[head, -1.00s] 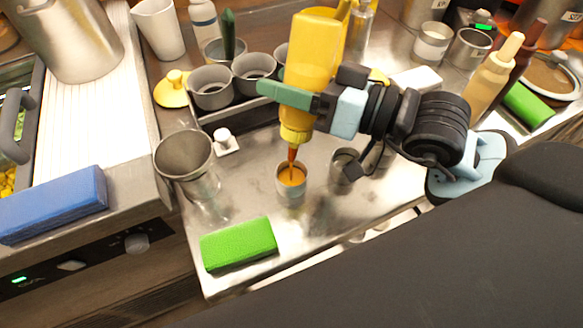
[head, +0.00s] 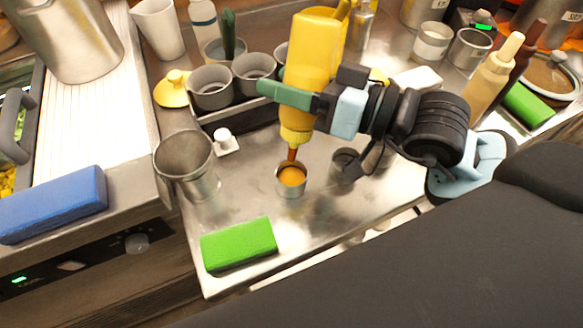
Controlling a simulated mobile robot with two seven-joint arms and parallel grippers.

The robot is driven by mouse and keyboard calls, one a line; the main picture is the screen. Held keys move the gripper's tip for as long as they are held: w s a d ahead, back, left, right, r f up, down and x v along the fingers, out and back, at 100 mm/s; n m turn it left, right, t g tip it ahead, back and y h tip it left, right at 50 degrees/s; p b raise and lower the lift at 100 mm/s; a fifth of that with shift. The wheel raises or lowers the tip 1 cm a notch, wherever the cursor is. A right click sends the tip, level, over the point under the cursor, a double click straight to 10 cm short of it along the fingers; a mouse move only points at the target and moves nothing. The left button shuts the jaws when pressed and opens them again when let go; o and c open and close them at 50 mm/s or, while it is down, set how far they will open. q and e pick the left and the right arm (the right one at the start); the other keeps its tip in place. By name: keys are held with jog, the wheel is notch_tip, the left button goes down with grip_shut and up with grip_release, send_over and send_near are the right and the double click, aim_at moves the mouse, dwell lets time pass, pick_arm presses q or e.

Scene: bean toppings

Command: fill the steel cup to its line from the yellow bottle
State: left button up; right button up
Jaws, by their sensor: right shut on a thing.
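The yellow bottle (head: 312,52) is upside down in my right gripper (head: 290,97), which is shut on it. Its orange-brown tip (head: 292,155) points down, just above the small steel cup (head: 291,188). The cup stands upright on the steel counter and holds orange sauce (head: 291,175) near its rim. The line in the cup cannot be made out. No clear stream shows between tip and sauce. My left gripper is not in view.
A green sponge (head: 238,244) lies in front of the cup. A large steel tumbler (head: 188,165) stands to its left, and another small cup (head: 346,163) to its right. Grey cups (head: 211,87) sit in a rack behind. Bare counter surrounds the cup.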

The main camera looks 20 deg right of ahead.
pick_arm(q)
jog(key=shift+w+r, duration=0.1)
pick_arm(e)
jog(key=shift+r, duration=0.15)
jog(key=shift+r+p, duration=0.8)
jog(key=shift+r, duration=0.4)
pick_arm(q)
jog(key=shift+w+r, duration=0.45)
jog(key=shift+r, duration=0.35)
